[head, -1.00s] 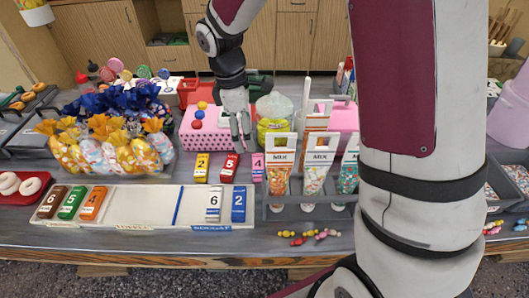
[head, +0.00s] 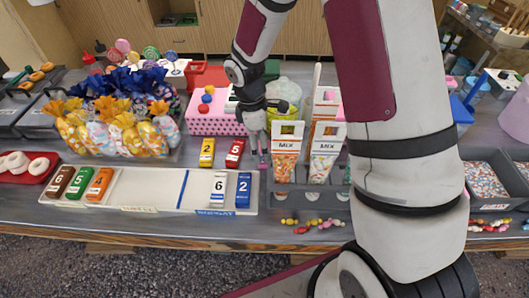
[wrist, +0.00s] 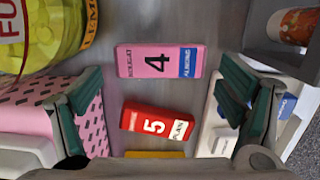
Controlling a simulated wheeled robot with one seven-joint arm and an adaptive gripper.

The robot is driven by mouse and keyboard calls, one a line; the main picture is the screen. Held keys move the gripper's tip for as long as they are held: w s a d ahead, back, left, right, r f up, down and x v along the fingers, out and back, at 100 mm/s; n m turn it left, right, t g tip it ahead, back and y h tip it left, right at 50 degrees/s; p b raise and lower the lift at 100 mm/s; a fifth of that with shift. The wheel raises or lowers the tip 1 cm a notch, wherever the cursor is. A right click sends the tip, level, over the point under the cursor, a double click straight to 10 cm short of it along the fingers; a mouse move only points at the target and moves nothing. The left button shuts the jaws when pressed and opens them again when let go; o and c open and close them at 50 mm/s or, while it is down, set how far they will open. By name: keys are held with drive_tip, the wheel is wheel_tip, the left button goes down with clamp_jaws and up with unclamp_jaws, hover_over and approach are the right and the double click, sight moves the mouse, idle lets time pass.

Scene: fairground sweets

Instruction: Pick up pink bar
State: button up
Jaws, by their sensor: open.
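The pink bar (wrist: 160,61), marked 4 with a blue end label, lies flat on the grey counter in the wrist view. In the head view only a sliver of the pink bar (head: 263,160) shows below my gripper (head: 258,143), which hides the rest. In the wrist view my gripper (wrist: 160,98) has its green-padded fingers wide apart and nothing between the pads. The bar lies beyond the fingertips, roughly midway between them sideways.
The red bar (wrist: 157,125) lies close beside the pink one. A pink dotted box (wrist: 55,97) stands left and a yellow jar (wrist: 48,35) upper left. A grey rack (head: 304,198) with sweet cones is right of my gripper; a white tray (head: 141,193) is nearer.

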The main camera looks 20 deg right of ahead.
drive_tip(key=shift+s+d+f, duration=0.1)
drive_tip(key=shift+d+f, duration=0.05)
drive_tip(key=shift+f, duration=1.3)
drive_tip(key=shift+c, duration=0.5)
drive_tip(key=c, duration=0.7)
